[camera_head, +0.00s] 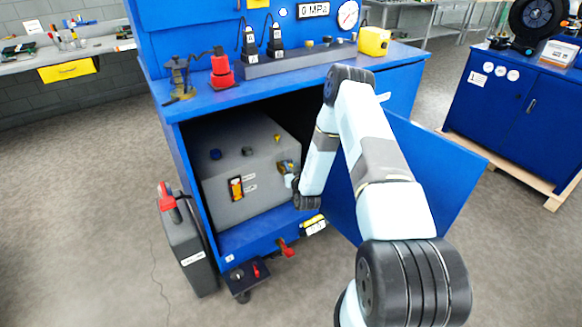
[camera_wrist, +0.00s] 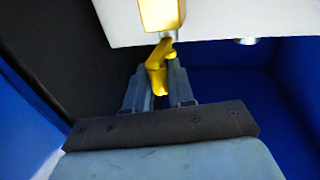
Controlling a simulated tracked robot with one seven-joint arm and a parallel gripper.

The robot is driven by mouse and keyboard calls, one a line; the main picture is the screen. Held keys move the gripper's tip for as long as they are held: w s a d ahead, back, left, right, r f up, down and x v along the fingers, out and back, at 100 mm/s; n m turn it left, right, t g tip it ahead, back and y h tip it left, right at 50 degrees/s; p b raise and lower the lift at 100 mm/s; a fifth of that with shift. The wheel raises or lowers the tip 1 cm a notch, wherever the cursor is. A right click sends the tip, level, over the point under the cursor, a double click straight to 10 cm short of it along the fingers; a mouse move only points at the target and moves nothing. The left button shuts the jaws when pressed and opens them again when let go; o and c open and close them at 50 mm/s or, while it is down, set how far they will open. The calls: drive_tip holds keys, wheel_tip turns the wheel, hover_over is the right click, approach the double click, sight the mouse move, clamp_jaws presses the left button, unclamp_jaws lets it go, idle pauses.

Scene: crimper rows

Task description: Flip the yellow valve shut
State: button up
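The yellow valve (camera_wrist: 156,76) has a narrow handle that hangs at a slant below a yellow block (camera_wrist: 160,14) on the grey box in the wrist view. In the head view its spot (camera_head: 286,167) is small and partly covered by my gripper. My gripper (camera_wrist: 158,80) has one finger on each side of the handle, and the handle fills the gap between them. It looks shut on the handle, though the exact contact is hard to see. In the head view my gripper (camera_head: 291,181) reaches into the open cabinet, at the right of the grey box's front.
The grey box (camera_head: 225,195) stands inside the blue cabinet (camera_head: 185,170). The open cabinet door (camera_head: 435,185) is to the right, close by my arm. A red-handled valve (camera_head: 286,247) is below the shelf edge. A dark case (camera_head: 186,245) stands on the floor at left.

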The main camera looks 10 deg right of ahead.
clamp_jaws()
drive_tip(key=shift+d, duration=0.2)
drive_tip(key=shift+a+h, duration=0.2)
drive_tip(key=shift+h, duration=0.1)
